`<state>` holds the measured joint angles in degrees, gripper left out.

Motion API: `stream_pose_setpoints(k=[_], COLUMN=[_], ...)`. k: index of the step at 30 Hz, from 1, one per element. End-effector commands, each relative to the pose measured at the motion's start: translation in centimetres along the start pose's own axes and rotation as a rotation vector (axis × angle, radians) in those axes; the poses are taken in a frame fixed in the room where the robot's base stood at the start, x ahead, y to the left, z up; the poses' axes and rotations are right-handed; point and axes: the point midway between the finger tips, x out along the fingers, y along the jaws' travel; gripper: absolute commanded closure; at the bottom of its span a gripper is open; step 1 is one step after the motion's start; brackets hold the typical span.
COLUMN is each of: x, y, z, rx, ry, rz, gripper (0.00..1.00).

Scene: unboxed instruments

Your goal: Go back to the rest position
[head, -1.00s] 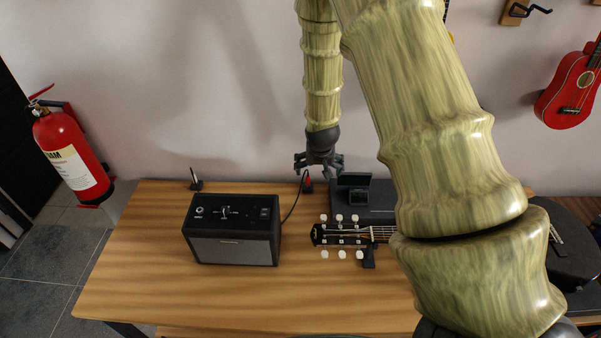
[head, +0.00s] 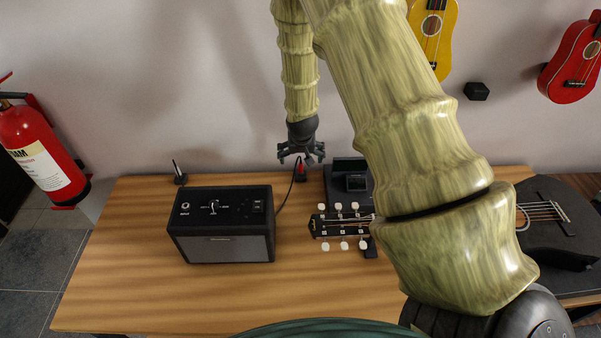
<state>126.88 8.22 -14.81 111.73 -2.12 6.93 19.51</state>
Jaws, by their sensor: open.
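My gripper (head: 301,158) hangs from my bamboo-textured arm in the head view, fingers pointing down. It is open and I see nothing between its fingers. It is above the back part of the wooden table (head: 120,290), near the wall, behind and to the right of the black amplifier (head: 222,225). How high it is above the table is hard to tell. The large near part of my arm crosses the right half of the view and hides the middle of the guitar.
A guitar's headstock (head: 342,226) shows left of my arm, its dark body (head: 565,235) at right. A black box (head: 350,170) and cable stand at the back. Red (head: 572,70) and yellow (head: 433,35) ukuleles hang on the wall. A fire extinguisher (head: 40,155) is at left. The table's left front is clear.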

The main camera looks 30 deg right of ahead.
Motion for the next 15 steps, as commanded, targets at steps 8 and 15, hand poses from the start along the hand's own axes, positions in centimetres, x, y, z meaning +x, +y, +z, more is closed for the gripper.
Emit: stream_pose_setpoints(k=[8, 15], x=[1.09, 1.06], y=[0.09, 0.09], z=[0.0, -0.01], rx=[0.002, 0.002], ry=[0.0, 0.0], rz=[0.0, 0.0], gripper=[0.0, 0.0])
